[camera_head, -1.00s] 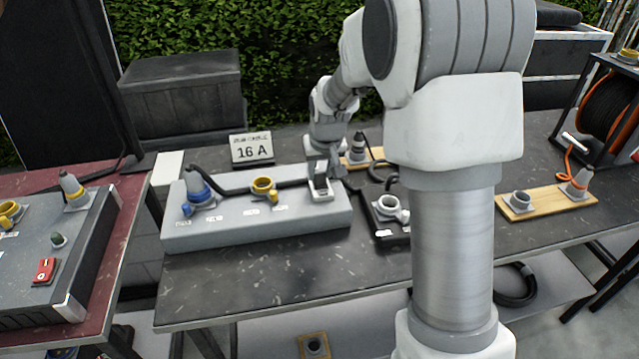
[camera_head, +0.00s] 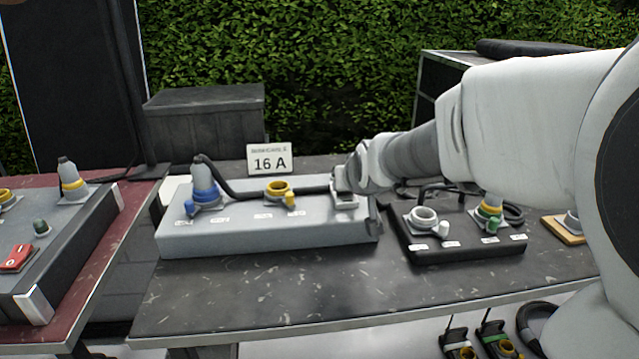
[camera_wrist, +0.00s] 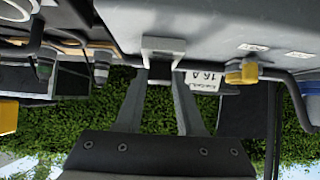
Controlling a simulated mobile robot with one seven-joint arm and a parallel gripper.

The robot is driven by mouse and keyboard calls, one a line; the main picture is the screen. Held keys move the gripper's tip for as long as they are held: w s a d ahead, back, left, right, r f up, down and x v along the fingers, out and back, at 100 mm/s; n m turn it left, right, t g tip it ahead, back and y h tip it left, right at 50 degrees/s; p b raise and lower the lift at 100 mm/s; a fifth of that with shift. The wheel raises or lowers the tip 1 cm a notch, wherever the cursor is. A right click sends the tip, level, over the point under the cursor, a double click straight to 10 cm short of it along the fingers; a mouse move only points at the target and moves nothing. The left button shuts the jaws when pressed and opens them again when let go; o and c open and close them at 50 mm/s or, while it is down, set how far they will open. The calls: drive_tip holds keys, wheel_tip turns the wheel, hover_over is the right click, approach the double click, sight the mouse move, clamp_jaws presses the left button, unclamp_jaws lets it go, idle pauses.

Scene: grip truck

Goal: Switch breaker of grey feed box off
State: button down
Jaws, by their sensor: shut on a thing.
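The grey feed box (camera_head: 270,235) lies on the dark table, with a blue plug and a yellow socket on top. Its breaker (camera_head: 344,200) is a pale housing at the right end of the top. My gripper (camera_head: 343,182) is at this breaker. In the wrist view, which is upside down, the two fingers of my gripper (camera_wrist: 160,74) reach the breaker housing (camera_wrist: 163,48) and close on a small part there. The switch lever is mostly hidden between the fingers, so its position cannot be read.
A 16 A sign (camera_head: 269,160) stands behind the box. A black box (camera_head: 465,245) with white and green-yellow connectors stands close on the right. Another box with a red switch (camera_head: 16,257) is at the left. The table front is clear.

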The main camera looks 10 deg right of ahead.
drive_tip(key=shift+t+b, duration=0.3)
drive_tip(key=shift+b, duration=0.35)
drive_tip(key=c, duration=0.5)
unclamp_jaws()
drive_tip(key=shift+s, duration=0.1)
drive_tip(key=p+v, duration=0.4)
drive_tip(key=v, duration=1.3)
drive_tip(key=shift+s+p, duration=0.15)
drive_tip(key=shift+p, duration=0.2)
